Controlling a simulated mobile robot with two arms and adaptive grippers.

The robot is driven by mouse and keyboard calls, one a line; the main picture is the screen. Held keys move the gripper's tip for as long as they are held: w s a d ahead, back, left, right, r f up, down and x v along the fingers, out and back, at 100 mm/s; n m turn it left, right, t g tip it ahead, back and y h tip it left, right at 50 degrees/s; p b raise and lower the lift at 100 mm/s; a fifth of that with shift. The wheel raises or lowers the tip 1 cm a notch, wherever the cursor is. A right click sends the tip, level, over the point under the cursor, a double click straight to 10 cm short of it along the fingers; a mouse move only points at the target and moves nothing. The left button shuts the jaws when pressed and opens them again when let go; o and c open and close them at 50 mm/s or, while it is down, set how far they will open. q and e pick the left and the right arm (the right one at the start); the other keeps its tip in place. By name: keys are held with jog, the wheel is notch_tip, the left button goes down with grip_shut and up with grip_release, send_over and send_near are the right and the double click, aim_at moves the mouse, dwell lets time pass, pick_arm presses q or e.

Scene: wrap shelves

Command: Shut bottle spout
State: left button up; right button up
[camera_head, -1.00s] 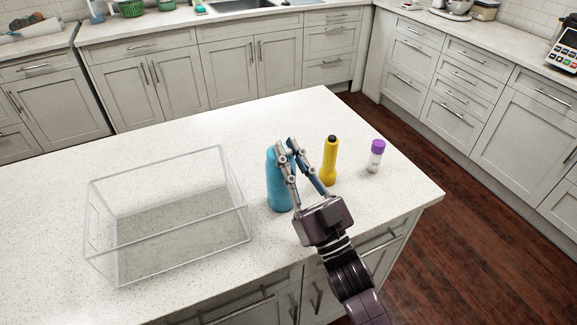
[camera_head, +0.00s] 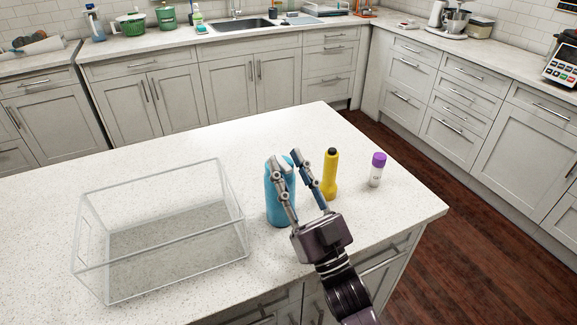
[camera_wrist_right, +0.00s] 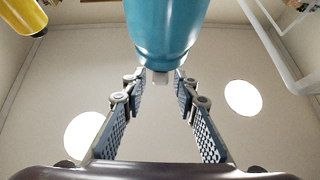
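A blue bottle (camera_head: 274,210) stands upright on the white counter, right of the clear bin. My right gripper (camera_head: 289,157) is open, its two fingers spread at the height of the bottle's top. In the head view the fingers partly cover the bottle and its top. The bottle appears upside down in the right wrist view (camera_wrist_right: 166,30), with a small pale spout (camera_wrist_right: 160,78) between the open fingertips. I see no clear contact between fingers and spout. Whether the spout is shut cannot be told. My left gripper is not in view.
A purple-capped white bottle (camera_head: 376,172) stands farther right, near the counter edge. The empty clear bin (camera_head: 245,225) is on the left. The counter (camera_head: 262,128) behind the bottle is clear.

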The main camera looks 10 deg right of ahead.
jog(key=shift+s+d+f, duration=0.15)
jog(key=shift+s+f, duration=0.2)
jog(key=s+d, duration=0.4)
jog(key=s, duration=0.7)
jog(key=shift+s+d, duration=0.15)
jog(key=shift+d, duration=0.25)
